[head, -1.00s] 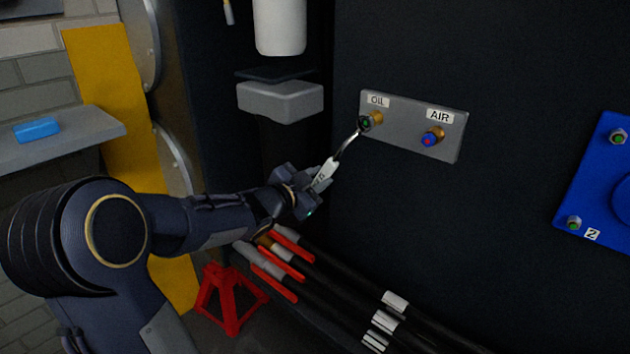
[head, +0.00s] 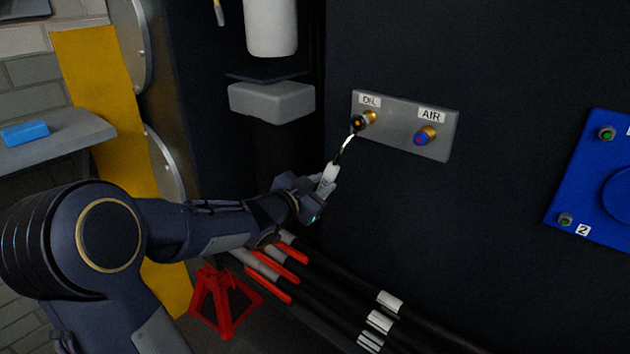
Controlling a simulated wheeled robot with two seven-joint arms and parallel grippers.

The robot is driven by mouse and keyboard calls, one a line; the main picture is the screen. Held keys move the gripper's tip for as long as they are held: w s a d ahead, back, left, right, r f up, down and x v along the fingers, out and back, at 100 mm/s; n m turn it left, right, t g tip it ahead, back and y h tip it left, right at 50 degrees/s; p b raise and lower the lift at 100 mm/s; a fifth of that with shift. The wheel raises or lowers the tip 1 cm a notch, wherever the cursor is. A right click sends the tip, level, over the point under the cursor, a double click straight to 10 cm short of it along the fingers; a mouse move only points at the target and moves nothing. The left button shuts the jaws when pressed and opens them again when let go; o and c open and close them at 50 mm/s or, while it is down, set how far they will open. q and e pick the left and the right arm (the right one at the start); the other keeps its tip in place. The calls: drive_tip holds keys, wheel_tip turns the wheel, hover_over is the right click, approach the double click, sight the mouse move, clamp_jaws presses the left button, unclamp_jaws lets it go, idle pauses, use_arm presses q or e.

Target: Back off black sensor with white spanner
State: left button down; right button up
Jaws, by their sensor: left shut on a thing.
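The black sensor (head: 359,122) sits in the brass port under the OIL label on a grey plate (head: 388,118). Its end face shows orange. The white spanner (head: 327,176) has a pale handle and a shiny metal head, which reaches up to the black sensor from below left. The head appears to meet the sensor, but its exact seating is too small to tell. My left gripper (head: 316,198) is shut on the spanner's handle, below and left of the plate. My right gripper is not in view.
A blue-faced sensor (head: 422,138) sits under the AIR label, right of the black one. A blue plate (head: 580,205) stands at the far right. Hoses with red parts (head: 287,258) run below my gripper. A grey block (head: 271,102) and white cylinder (head: 270,25) are upper left.

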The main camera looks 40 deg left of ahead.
use_arm(q)
drive_tip(key=shift+d+n, duration=0.3)
drive_tip(key=d+n, duration=0.2)
drive_tip(key=d, duration=0.1)
drive_tip(key=shift+s+f+h, duration=0.1)
drive_tip(key=shift+f+h, duration=0.2)
drive_tip(key=shift+f, duration=0.1)
idle(0.3)
drive_tip(key=shift+s+d+n, duration=0.1)
drive_tip(key=shift+d+n, duration=0.8)
drive_tip(key=shift+d, duration=0.5)
drive_tip(key=shift+d, duration=0.15)
drive_tip(key=shift+s+d+r+n+h+b, duration=0.1)
drive_tip(key=shift+d+n+h+b, duration=0.1)
drive_tip(key=shift+d+n, duration=0.4)
drive_tip(key=shift+d+r+n+h+b, duration=0.1)
drive_tip(key=shift+d+n+b, duration=0.1)
drive_tip(key=shift+d+n, duration=0.4)
